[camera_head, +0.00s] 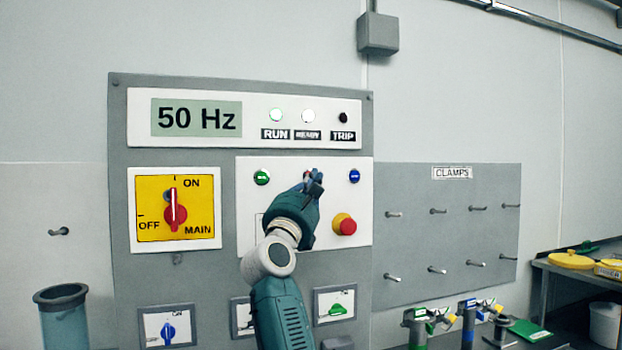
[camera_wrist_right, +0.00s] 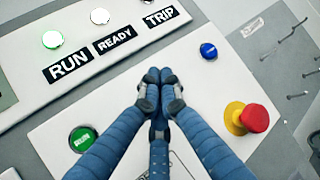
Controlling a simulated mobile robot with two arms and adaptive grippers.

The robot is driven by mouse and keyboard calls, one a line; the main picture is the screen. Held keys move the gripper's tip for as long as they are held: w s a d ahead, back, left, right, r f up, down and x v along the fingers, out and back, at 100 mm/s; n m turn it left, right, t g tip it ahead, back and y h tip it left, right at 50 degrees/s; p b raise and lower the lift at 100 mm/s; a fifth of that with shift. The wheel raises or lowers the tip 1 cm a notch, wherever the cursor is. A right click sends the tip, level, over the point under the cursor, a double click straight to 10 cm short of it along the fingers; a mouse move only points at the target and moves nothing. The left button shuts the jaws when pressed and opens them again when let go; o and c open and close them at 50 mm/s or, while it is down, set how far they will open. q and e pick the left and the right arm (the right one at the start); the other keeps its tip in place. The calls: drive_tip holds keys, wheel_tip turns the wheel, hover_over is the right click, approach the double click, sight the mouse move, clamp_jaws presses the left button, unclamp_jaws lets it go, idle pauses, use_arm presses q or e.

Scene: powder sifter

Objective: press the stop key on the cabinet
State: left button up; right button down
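The grey cabinet (camera_head: 240,262) stands ahead with a white key panel (camera_head: 262,215). A green key (camera_head: 261,177), marked RUN in the right wrist view (camera_wrist_right: 83,140), is at the panel's left. A blue key (camera_head: 354,176) is at its right; it also shows in the right wrist view (camera_wrist_right: 208,50). My right gripper (camera_head: 313,178) is in front of the panel between these two keys. Its blue fingertips (camera_wrist_right: 152,78) are together, with nothing seen between them. The stop key cannot be made out clearly; the fingers cover that middle spot. Contact cannot be told. My left gripper is not in view.
A red mushroom button on a yellow base (camera_head: 344,224) sits right of my right gripper. The display (camera_head: 197,117) reads 50 Hz, and the RUN lamp (camera_head: 276,115) glows green. A red MAIN switch (camera_head: 175,210) is at left. A pegboard (camera_head: 450,240) is at right.

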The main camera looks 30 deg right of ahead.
drive_tip(key=shift+w, duration=0.15)
idle(0.3)
drive_tip(key=shift+w+d, duration=0.1)
drive_tip(key=shift+w, duration=0.2)
drive_tip(key=shift+w+d, duration=0.1)
drive_tip(key=shift+w, duration=0.25)
idle(0.6)
idle(0.4)
drive_tip(key=shift+s+a, duration=0.25)
drive_tip(key=shift+s, duration=0.5)
drive_tip(key=shift+s+a, duration=0.2)
drive_tip(key=shift+s, duration=0.6)
drive_tip(key=shift+s+a, duration=0.15)
drive_tip(key=shift+s, duration=0.65)
drive_tip(key=shift+s+a, duration=0.2)
drive_tip(key=shift+s, duration=0.6)
